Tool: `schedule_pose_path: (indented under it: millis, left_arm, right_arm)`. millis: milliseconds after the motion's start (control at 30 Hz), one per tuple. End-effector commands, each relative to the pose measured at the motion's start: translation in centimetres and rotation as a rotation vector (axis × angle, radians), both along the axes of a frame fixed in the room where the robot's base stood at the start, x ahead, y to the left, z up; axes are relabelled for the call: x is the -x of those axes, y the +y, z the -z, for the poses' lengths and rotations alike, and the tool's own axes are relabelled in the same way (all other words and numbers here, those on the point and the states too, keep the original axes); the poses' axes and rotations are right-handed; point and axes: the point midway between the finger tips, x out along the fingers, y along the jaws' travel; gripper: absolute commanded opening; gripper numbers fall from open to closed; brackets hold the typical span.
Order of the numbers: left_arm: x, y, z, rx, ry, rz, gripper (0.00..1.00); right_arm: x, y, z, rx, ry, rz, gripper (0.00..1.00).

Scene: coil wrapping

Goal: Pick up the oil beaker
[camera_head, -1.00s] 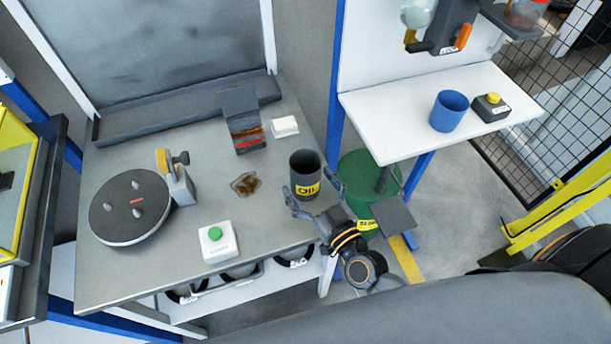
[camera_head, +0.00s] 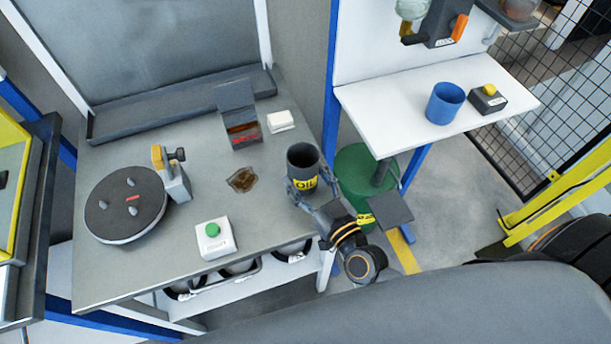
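The oil beaker (camera_head: 303,159) is a dark grey open cup with a yellow OIL label. It stands upright near the right edge of the grey workbench (camera_head: 130,265). My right gripper (camera_head: 308,181) reaches in from the lower right, with one finger on each side of the beaker's front and the label between them. The fingertips are very close to the beaker's sides. I cannot tell whether they touch it. My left gripper is not in view.
On the bench are a dark turntable (camera_head: 125,205), a white box with a green button (camera_head: 214,237), a brown oil patch (camera_head: 241,180), a dark holder (camera_head: 240,120) and a white block (camera_head: 281,121). A blue cup (camera_head: 445,103) stands on the white side shelf (camera_head: 400,130).

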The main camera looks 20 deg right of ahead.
Motion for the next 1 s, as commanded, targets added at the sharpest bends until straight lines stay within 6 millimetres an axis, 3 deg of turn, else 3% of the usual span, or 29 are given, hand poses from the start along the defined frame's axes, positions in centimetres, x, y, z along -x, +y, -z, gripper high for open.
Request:
schedule_pose_path:
  millis: [1000]
  left_arm:
    - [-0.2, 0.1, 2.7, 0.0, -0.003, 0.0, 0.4]
  right_arm:
    - [12.3, -2.6, 0.1, 0.001, 0.0, -0.001, 0.18]
